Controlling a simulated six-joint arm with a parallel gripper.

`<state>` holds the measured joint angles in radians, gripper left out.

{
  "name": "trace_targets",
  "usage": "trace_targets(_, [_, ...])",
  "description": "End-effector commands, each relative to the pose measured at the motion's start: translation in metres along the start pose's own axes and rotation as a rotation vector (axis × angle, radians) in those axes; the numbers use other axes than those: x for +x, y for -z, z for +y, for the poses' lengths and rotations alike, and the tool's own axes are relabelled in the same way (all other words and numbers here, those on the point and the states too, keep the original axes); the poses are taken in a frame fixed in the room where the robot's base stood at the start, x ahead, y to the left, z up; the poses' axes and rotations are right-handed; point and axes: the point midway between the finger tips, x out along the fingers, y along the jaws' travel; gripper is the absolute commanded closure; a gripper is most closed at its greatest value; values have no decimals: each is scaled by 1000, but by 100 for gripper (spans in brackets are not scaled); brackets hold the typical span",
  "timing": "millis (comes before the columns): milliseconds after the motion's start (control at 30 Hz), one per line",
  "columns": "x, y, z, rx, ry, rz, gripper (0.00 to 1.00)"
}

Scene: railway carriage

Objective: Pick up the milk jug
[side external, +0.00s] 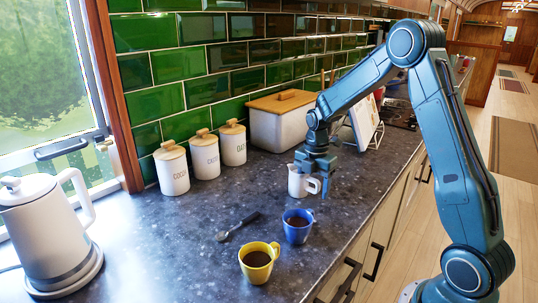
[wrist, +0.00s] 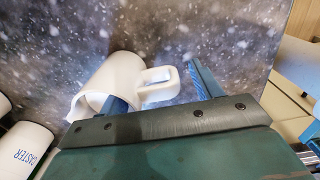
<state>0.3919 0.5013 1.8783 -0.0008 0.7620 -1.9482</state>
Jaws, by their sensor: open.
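The milk jug (side external: 295,184) is small and white and stands upright on the dark counter beneath my gripper (side external: 312,181). In the wrist view, the jug (wrist: 104,78) lies left of centre with its handle pointing right. My gripper (wrist: 158,84) is open there, with the handle between its two blue fingers. The left finger shows at the jug's mouth and seems to be inside it; the right finger is beyond the handle, apart from it. The gripper's body hides part of the jug in the side view.
A blue cup (side external: 297,232) and a yellow cup (side external: 257,265) of dark drink stand in front of the jug. A spoon (side external: 236,228) lies to their left. White canisters (side external: 205,155), a bread bin (side external: 275,128) and a kettle (side external: 40,235) stand along the back and left.

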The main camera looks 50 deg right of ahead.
Motion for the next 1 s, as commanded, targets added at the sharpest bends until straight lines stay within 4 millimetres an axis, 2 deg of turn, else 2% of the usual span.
trace_targets(100, [0, 0, 0, 0, 0, 0, 35])
trace_targets(400, [0, 0, 0, 0, 0, 0, 94])
trace_targets(433, [-1, 0, 0, 0, -2, -1, 97])
trace_targets(767, [-3, 0, 1, 0, -3, -1, 97])
trace_targets(1000, [-21, -1, 2, 0, -6, -2, 97])
